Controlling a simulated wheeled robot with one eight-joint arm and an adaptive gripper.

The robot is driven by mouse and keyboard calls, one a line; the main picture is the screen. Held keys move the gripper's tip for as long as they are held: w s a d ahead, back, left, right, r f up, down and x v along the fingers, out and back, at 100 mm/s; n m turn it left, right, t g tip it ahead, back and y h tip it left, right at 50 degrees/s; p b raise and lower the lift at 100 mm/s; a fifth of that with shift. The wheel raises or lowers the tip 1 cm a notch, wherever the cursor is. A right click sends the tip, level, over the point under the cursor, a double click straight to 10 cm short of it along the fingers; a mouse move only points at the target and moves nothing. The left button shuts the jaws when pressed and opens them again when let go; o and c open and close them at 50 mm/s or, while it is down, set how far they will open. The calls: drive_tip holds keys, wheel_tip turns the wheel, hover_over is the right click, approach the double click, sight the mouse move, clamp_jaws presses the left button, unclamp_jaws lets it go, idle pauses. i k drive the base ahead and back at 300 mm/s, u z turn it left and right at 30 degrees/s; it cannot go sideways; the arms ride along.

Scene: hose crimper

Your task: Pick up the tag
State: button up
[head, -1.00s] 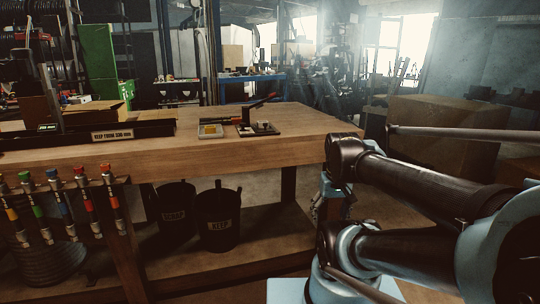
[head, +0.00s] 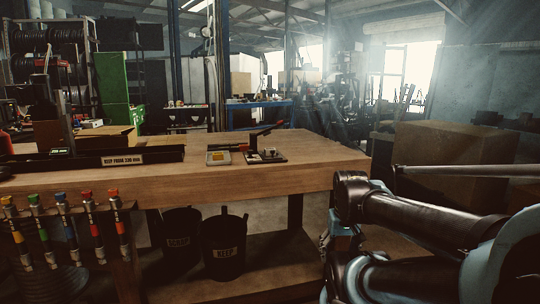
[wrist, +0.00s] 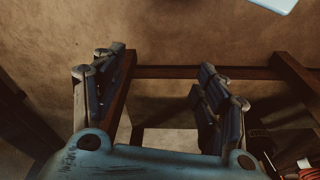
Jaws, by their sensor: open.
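My gripper (wrist: 163,85) shows in the wrist view with its two fingers spread apart and nothing between them. Brown floor and dark wooden beams lie beyond the fingers. In the head view my arm reaches in from the right, beside the right end of the workbench (head: 310,172); the fingers cannot be made out there. I cannot make out a separate tag in either view. A small device with a yellow face (head: 218,157) and a black press with a raised lever (head: 265,153) stand on the bench top.
A black trough with a "KEEP FROM 230 mm" label (head: 123,160) lies along the bench's left part. Hoses with coloured ends (head: 69,220) hang at the front left. Buckets marked SCRAP (head: 180,240) and KEEP (head: 225,252) stand below. A large brown box (head: 445,165) stands right.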

sight(268, 150)
drive_tip(key=k, duration=1.3)
drive_tip(key=u, duration=0.6)
drive_tip(key=i, duration=2.2)
drive_tip(key=z, duration=0.15)
